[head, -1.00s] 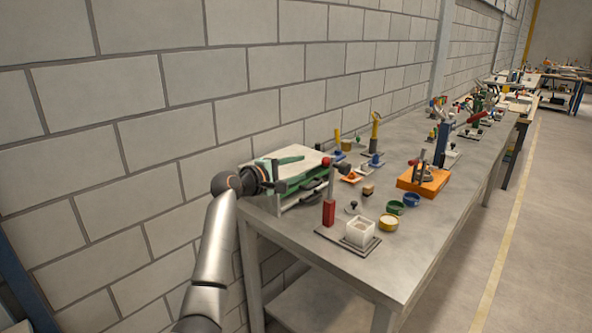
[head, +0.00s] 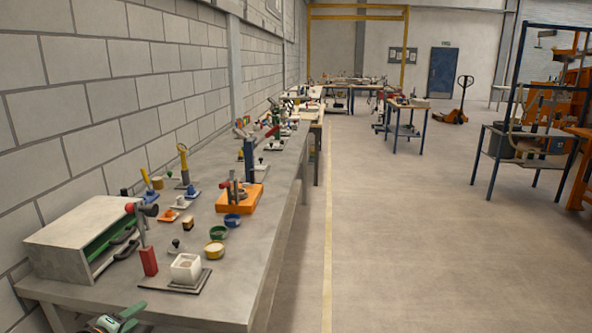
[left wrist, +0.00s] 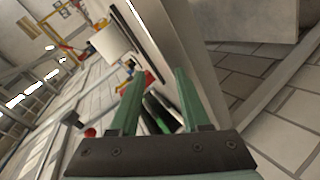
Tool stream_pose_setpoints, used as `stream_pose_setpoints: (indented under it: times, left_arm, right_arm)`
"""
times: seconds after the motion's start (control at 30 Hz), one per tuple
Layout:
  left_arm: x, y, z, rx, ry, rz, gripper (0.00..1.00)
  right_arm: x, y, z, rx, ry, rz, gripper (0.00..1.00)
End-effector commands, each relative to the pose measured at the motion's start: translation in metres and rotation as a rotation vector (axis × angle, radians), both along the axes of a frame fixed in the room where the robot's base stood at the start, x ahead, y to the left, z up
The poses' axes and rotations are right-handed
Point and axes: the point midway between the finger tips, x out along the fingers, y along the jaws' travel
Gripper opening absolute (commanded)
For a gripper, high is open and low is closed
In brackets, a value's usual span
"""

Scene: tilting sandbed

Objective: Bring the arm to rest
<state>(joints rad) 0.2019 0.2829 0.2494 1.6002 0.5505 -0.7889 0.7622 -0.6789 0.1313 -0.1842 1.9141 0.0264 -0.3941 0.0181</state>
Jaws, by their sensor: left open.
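My left gripper (head: 122,320) shows at the bottom left of the head view, partly cut off by the frame edge. It is below and in front of the near end of the grey workbench (head: 205,302). In the left wrist view its two green fingers (left wrist: 156,92) stand apart with nothing held between them. My right gripper is in neither view.
A grey open-fronted box (head: 70,238) with green and dark items inside stands on the bench's near left corner. Beside it are a red-handled lever (head: 148,260) and a small white sand box (head: 187,268). An orange stand (head: 240,198) is farther back.

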Motion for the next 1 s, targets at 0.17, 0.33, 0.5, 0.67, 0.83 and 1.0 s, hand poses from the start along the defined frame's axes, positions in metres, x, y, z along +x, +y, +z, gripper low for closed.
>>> stream_pose_setpoints:
  times: [0.17,0.33,0.5,0.67,0.83,1.0]
  left_arm:
    - [-0.075,-0.061,-0.099,0.334,0.121,-0.207,0.47]
    - [-0.161,-0.124,-0.162,0.598,0.175,-0.446,0.47]
    - [-0.241,-0.180,-0.190,0.783,0.173,-0.660,0.47]
    - [-0.286,-0.211,-0.196,0.872,0.153,-0.775,0.47]
    - [-0.298,-0.220,-0.196,0.901,0.141,-0.810,0.47]
    - [-0.297,-0.220,-0.196,0.900,0.142,-0.810,0.47]
  right_arm:
    - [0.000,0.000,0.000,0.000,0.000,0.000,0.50]
    - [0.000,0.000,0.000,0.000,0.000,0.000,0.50]
    - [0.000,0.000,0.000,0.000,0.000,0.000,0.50]
    - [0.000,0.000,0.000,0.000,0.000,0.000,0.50]
    - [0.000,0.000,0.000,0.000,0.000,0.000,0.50]
    - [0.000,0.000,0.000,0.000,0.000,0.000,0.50]
